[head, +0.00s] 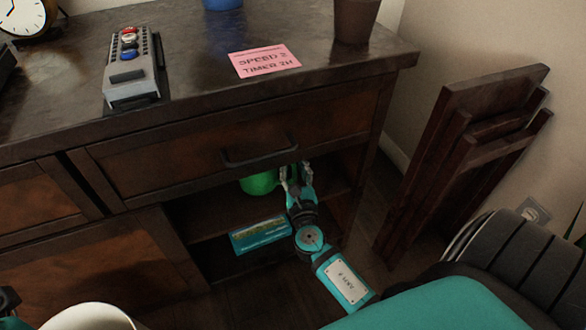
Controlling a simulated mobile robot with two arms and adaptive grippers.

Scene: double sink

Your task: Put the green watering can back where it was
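The green watering can (259,183) shows only as a rounded green patch in the open compartment under the drawer. Its upper part is hidden by the drawer front, and its spout and handle cannot be made out. My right gripper (295,170) reaches into this compartment just right of the green patch. Its two fingers stand apart, and I see nothing clearly between them. Whether it touches the can, I cannot tell. Only a small dark and teal piece of my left arm seems to show at the lower left edge; its fingers are not visible.
The drawer front with its handle (259,154) overhangs the compartment. A teal box (259,235) lies on the lower shelf, left of my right arm. Folded dark wooden furniture (465,150) leans at the right wall. A white round container (90,318) stands at the bottom left.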

